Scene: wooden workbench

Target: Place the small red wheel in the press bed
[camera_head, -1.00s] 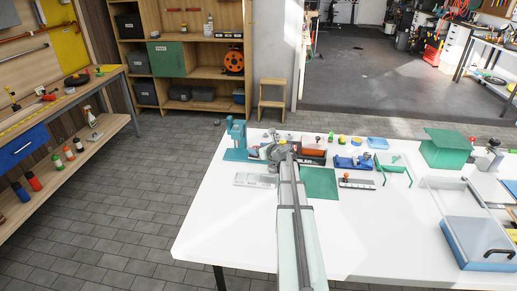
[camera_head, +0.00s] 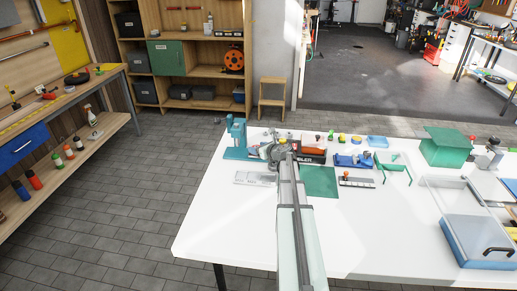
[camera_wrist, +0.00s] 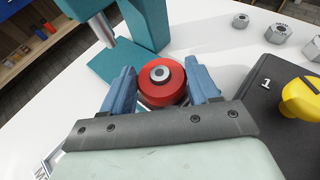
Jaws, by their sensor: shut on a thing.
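The small red wheel (camera_wrist: 161,85), with a grey hub, sits between the two blue fingers of my gripper (camera_wrist: 163,90) in the wrist view. My gripper is shut on it. The teal press (camera_head: 237,140) stands at the far left corner of the white table in the head view. In the wrist view its column, grey ram and flat teal bed (camera_wrist: 112,62) show just beyond and left of the wheel. The wheel is close to the bed's near edge; I cannot tell its height above it. In the head view my arm hides the wheel.
Several metal nuts (camera_wrist: 276,33) lie on the white table to the right in the wrist view. A dark block marked 1 with a yellow knob (camera_wrist: 303,98) stands right of my gripper. A white plate (camera_head: 254,179) lies in front of the press.

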